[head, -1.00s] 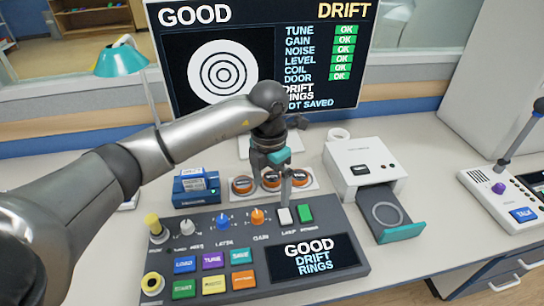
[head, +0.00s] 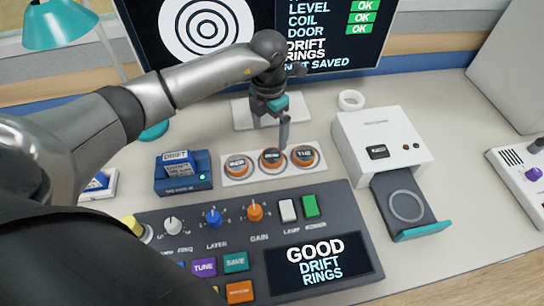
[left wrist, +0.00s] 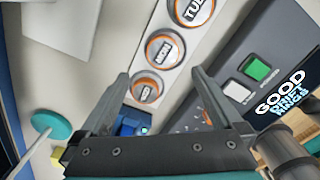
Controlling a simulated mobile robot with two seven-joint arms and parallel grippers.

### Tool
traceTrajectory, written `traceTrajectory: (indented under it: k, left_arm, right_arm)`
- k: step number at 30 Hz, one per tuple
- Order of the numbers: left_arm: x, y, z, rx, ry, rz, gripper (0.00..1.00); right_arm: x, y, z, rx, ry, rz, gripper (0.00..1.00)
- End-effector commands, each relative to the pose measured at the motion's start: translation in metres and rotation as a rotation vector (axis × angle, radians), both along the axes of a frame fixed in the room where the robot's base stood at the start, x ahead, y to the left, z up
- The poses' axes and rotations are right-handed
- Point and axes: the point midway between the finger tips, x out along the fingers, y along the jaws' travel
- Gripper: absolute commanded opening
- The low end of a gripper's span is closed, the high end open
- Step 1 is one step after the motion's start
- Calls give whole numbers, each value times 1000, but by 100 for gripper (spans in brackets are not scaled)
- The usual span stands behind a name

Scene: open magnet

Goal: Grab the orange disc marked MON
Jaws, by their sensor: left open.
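The orange disc marked MON (head: 272,160) sits in the middle of a row of three on a white holder (head: 231,181). The disc marked TUE (head: 305,156) is to its right, and a third disc (head: 237,166) is to its left. My left gripper (head: 270,128) is open and empty, pointing down above the row; one finger overlaps the area just above the MON disc. In the left wrist view, the MON disc (left wrist: 165,48) lies ahead of and between the open fingers (left wrist: 161,72), with the third disc nearer and TUE beyond. My right gripper is out of view.
A dark control panel (head: 345,215) stands in front of the discs. A blue box (head: 183,180) is on the left, and a white machine with an open drawer (head: 408,206) on the right. A white ring (head: 351,100) and a screen (head: 330,45) are behind.

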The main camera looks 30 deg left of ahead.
Motion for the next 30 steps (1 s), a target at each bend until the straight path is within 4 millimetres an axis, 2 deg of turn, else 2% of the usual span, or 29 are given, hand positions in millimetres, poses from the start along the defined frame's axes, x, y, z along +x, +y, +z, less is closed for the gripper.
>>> traceTrajectory:
  k: [1,3,11,19,23,30]
  left_arm:
    - [-1,-1,-13,-2,4,1,100]
    - [0,-1,-23,-1,3,1,100]
    - [0,-2,-42,-1,0,0,100]
    - [1,-8,-80,-2,2,2,100]
    - [1,-8,-89,-1,-1,0,100]
    - [1,-8,-88,-1,-1,0,98]
  right_arm:
    - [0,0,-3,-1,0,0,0]
    - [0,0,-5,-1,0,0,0]
    - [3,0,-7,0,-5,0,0]
    - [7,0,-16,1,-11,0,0]
    - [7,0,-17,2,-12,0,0]
    - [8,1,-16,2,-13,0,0]
